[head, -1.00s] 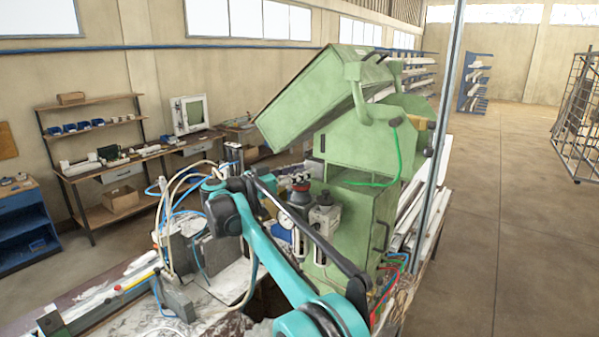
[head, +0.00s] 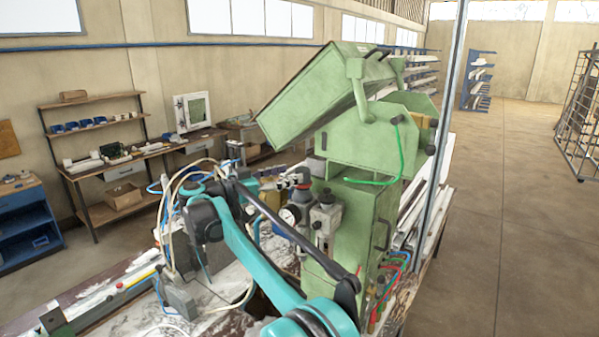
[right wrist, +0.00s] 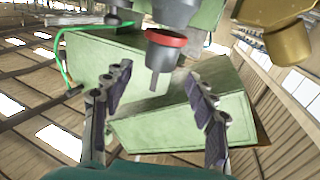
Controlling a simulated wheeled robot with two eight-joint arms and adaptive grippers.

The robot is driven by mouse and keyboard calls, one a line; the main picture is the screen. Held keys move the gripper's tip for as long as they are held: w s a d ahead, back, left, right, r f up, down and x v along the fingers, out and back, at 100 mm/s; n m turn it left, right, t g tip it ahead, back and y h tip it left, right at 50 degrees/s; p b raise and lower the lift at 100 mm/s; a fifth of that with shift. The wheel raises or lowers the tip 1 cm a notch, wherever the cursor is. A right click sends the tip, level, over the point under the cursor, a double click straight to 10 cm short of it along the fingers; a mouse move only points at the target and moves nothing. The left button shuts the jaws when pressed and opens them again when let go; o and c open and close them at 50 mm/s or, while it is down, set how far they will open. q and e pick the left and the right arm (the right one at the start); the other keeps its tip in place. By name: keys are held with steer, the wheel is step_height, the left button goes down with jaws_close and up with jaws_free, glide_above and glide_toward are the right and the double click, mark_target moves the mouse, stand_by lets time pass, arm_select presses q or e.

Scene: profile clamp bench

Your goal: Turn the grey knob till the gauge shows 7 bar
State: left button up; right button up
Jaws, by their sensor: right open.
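The grey knob (head: 299,174) with a red ring under it stands on the air unit at the left of the green machine. In the right wrist view the grey knob (right wrist: 163,56) shows with its red ring and a thin stem. The round white gauge (head: 290,214) is just below the knob in the head view; its needle is too small to read. My right gripper (head: 270,185) is left of the knob. In the right wrist view its open fingers (right wrist: 158,75) frame the knob's stem with gaps on both sides; contact is not visible. My left gripper is not in view.
The green machine (head: 350,225) stands close behind the knob, its tilted cover (head: 315,95) above. A second, grey regulator unit (head: 326,215) stands right of the gauge. Loose hoses (head: 165,215) hang at the left. A brass-coloured part (right wrist: 290,40) is at the wrist view's upper right.

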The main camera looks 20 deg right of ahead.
steer(key=s+a, duration=0.1)
steer(key=a, duration=0.5)
steer(key=shift+s+f, duration=0.1)
